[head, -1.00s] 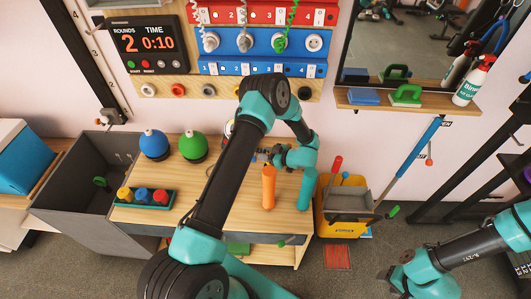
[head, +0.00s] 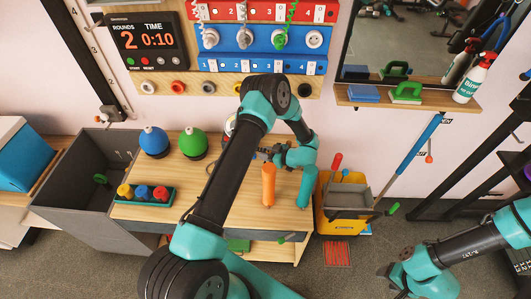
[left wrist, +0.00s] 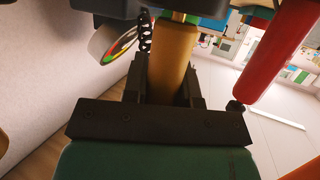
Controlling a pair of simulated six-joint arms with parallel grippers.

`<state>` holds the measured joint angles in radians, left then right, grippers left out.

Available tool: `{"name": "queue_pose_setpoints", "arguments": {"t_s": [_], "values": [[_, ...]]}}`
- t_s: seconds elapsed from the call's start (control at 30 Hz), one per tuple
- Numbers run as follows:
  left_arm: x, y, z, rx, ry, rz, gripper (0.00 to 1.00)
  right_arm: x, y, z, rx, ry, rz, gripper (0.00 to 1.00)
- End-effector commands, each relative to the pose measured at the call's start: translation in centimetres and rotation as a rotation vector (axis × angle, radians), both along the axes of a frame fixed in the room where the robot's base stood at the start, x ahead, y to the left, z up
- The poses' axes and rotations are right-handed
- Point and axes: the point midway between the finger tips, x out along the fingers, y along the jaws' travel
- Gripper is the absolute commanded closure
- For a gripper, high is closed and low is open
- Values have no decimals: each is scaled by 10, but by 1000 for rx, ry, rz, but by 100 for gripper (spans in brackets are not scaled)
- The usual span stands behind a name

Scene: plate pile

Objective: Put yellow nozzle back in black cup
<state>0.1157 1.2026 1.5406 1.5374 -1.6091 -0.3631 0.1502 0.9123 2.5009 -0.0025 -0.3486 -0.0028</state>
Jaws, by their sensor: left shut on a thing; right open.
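My left gripper (head: 262,153) reaches over the wooden table, partly hidden by my own arm in the head view. In the left wrist view its dark fingers (left wrist: 168,88) are shut on a yellow-brown cylinder (left wrist: 170,62), which looks like a nozzle. A yellow-topped piece (head: 125,191) also sits in a green tray (head: 148,204) beside a blue one and a red one; I cannot tell which is the task's nozzle. I cannot make out the black cup for sure. My right gripper (head: 387,271) is open and empty at the lower right, away from the table.
Blue (head: 154,142) and green (head: 192,142) round-topped objects stand at the back left. A grey bin (head: 70,195) is left of the table; a yellow bucket (head: 335,222) is right.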

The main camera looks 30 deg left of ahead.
Motion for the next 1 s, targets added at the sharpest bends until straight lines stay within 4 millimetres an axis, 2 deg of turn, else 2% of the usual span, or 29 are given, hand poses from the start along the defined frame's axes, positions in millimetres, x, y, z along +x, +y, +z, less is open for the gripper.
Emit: {"name": "queue_pose_setpoints", "arguments": {"t_s": [0.33, 0.37, 0.67, 1.0], "values": [[0, 0, -2, 0, 0, 0, 98, 0, 0, 0, 0, 0, 0, 49], [0, 0, -2, 0, 0, 0, 73, 0, 0, 0, 0, 0, 0, 49], [0, 0, -2, 0, 0, 0, 44, 0, 0, 0, 0, 0, 0, 49], [1, -3, -1, 0, 0, -1, 44, 0, 0, 0, 0, 0, 0, 49]]}}
